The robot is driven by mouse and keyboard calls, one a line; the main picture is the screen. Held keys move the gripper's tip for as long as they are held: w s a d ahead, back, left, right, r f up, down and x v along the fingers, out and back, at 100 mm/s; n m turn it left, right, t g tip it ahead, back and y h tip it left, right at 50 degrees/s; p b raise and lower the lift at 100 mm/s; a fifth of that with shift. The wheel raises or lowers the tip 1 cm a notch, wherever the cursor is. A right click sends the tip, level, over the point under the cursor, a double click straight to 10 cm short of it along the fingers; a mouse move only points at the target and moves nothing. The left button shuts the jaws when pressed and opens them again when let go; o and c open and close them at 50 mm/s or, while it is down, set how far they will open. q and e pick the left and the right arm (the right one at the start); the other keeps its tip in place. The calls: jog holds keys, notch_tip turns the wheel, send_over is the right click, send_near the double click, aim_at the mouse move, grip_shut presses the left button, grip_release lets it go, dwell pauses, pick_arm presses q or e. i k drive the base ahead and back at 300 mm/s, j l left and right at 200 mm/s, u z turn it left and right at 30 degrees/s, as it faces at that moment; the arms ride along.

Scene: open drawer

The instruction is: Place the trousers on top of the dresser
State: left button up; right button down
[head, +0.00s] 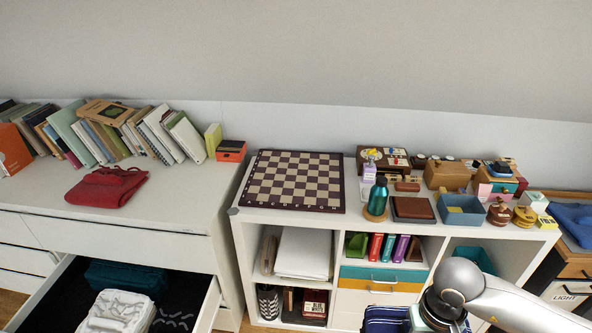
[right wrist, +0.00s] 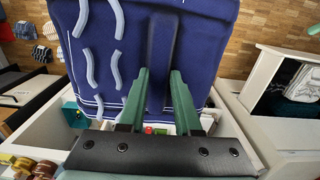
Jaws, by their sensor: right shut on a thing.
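The trousers (right wrist: 200,45) are a folded dark blue garment with pale wavy strips and white stitching lines. They fill the upper middle of the right wrist view. My right gripper (right wrist: 160,82) has its green fingers closed on a dark blue fold of them. In the head view, a small part of the trousers (head: 385,319) shows at the bottom edge beside my right wrist; the fingers are hidden there. My left gripper is not in view.
The open drawer (head: 206,308) holds folded clothes. A white shelf unit (head: 345,224) with a chessboard (head: 295,180) and small boxes stands to the right.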

aim_at(176, 194)
jog(key=i+u, duration=0.1)
jog(key=u, duration=0.35)
jog(key=l+u, duration=0.15)
jog(key=u, duration=0.3)
jog(key=i+l+u, duration=0.15)
jog(key=u, duration=0.3)
jog(key=l+u, duration=0.2)
jog(key=u, duration=0.25)
jog(key=i+l+u, duration=0.1)
jog(key=l+u, duration=0.25)
jog(key=i+l+u, duration=0.1)
jog(key=u, duration=0.2)
jog(key=l+u, duration=0.35)
jog(key=i, duration=0.05)
